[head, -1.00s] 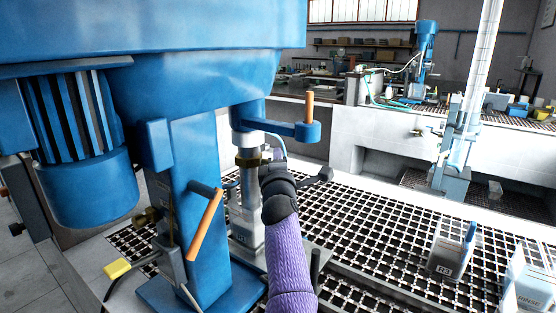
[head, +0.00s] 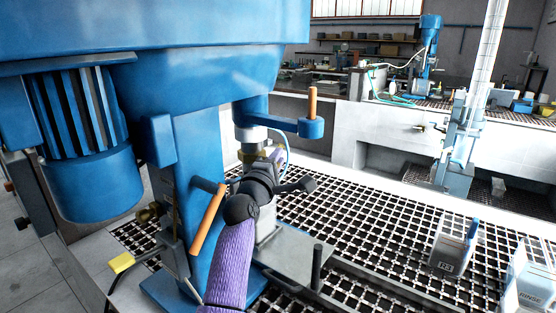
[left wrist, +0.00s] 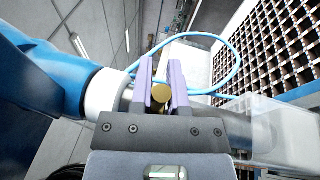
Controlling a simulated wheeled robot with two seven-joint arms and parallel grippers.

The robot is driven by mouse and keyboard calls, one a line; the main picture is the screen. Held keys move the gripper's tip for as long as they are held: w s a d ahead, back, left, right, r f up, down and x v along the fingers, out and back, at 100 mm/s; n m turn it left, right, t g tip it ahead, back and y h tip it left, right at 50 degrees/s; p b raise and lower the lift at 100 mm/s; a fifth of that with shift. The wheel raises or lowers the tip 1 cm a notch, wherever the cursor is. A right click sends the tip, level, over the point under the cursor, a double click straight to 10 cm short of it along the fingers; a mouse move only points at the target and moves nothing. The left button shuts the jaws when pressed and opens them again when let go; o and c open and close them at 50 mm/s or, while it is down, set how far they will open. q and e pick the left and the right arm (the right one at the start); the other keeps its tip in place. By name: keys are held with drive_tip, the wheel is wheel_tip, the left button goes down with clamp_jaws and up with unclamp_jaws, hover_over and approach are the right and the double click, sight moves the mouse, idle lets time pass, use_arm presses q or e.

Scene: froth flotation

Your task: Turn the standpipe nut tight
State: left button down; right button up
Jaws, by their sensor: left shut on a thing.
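The brass standpipe nut (head: 249,156) sits on the standpipe below the white collar (head: 250,134) of the blue machine. My left gripper (head: 274,157) comes up from below and reaches the nut from its right side. In the left wrist view the two purple fingers (left wrist: 163,92) are closed on a brass part (left wrist: 161,94) of the nut. Much of the nut is hidden by the fingers, and its thread is not visible. My right gripper is in neither view.
A blue arm with an orange upright handle (head: 312,102) juts out just above my gripper. An orange-handled lever (head: 207,220) stands close on the left. A thin blue hose (left wrist: 228,60) loops near the fingers. A clear cell (left wrist: 285,130) is below.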

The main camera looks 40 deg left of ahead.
use_arm(q)
drive_tip(key=c, duration=0.6)
unclamp_jaws()
drive_tip(key=shift+a, duration=0.1)
